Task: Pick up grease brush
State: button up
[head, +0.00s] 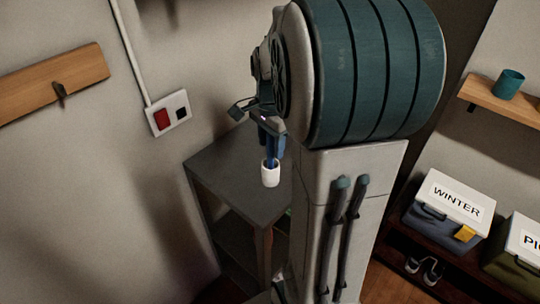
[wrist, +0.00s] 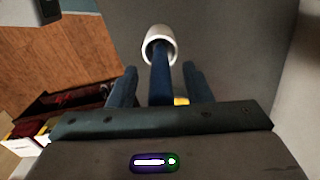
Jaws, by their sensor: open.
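A blue handle, apparently the grease brush (head: 272,151), stands upright in a white cup (head: 270,175) on the dark table. In the wrist view the blue brush (wrist: 160,77) runs from the white cup (wrist: 147,50) back between my fingers. Its lower end is hidden inside the cup. My gripper (head: 269,140) is over the cup, pointing down. In the wrist view my gripper (wrist: 160,86) is open, with one finger on each side of the handle and a visible gap on both sides. A small yellow patch (wrist: 181,101) shows beside the handle; I cannot tell what it is.
The dark grey table (head: 222,180) is otherwise bare on top, against the wall. Storage boxes (head: 450,205) stand on a low rack at right. A wooden shelf (head: 505,105) holds a teal cup (head: 509,84).

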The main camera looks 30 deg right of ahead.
jog(key=shift+f, duration=0.6)
grip_shut()
jog(key=shift+r, duration=0.1)
